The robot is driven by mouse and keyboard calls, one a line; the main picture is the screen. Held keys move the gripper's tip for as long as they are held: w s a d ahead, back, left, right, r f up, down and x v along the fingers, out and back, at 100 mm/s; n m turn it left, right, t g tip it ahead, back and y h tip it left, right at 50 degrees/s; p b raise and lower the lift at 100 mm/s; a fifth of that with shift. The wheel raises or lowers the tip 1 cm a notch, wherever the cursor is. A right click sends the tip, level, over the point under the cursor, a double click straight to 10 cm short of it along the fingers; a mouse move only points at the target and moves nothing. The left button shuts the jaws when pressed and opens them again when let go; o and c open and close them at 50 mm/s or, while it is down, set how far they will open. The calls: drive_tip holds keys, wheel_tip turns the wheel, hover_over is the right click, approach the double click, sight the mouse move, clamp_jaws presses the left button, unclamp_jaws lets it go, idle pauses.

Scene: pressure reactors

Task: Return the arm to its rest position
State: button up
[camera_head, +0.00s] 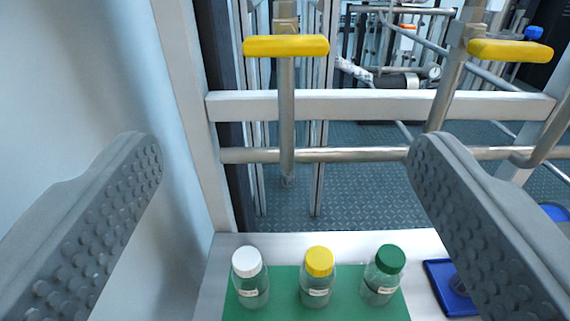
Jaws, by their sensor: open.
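My gripper (283,165) is open, with its two grey, studded fingers at the left and right of the view. Nothing is between the fingertips except the background. The left finger is in front of a pale wall, and the right finger is in front of the pipework and shelf. The arm itself is not in view.
Three glass bottles with white (247,262), yellow (319,262) and green (390,259) caps stand on a green mat (284,307). A blue tray (440,275) is partly hidden by the right finger. A pale wall (75,80) is close at left.

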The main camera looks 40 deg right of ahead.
drive_tip(key=s+d+r+n+t+y, duration=0.4)
drive_tip(key=s+r+t+y, duration=0.3)
drive_tip(key=r, duration=0.6)
drive_tip(key=s+d+f+n+g+y, duration=0.1)
drive_tip(key=s+d+g, duration=0.1)
drive_tip(key=s, duration=0.7)
drive_tip(key=s+d+f+n+g+y, duration=0.1)
drive_tip(key=s+d+n+g+y, duration=0.1)
drive_tip(key=s, duration=0.6)
drive_tip(key=shift+s+d+f+y, duration=0.25)
drive_tip(key=shift+s+d+y, duration=0.1)
drive_tip(key=shift+d, duration=0.4)
